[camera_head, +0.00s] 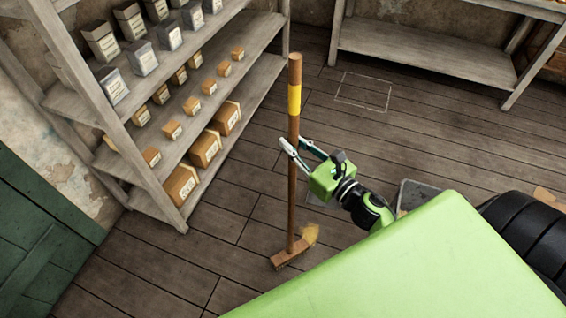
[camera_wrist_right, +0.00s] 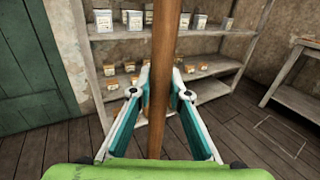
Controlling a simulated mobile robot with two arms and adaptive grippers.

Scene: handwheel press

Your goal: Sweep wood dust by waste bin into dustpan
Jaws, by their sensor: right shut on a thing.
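A broom with a long wooden handle (camera_head: 293,190) and a yellow band near its top stands almost upright. Its brush head (camera_head: 290,257) is at the floor. A tan patch that looks like wood dust (camera_head: 311,234) lies on the floor right beside the head. My right gripper (camera_head: 294,143) is shut on the handle, below the yellow band. In the right wrist view the handle (camera_wrist_right: 164,60) runs between its fingers. A grey, tray-like thing (camera_head: 415,192), possibly the dustpan, is partly hidden behind my green body. I cannot make out the waste bin. My left gripper is not in view.
A wooden shelf unit (camera_head: 150,165) with grey and tan boxes stands at the left. A green door (camera_head: 35,235) is at the lower left. A low bench (camera_head: 425,55) stands at the back right. The plank floor around an outlined square (camera_head: 363,91) is clear.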

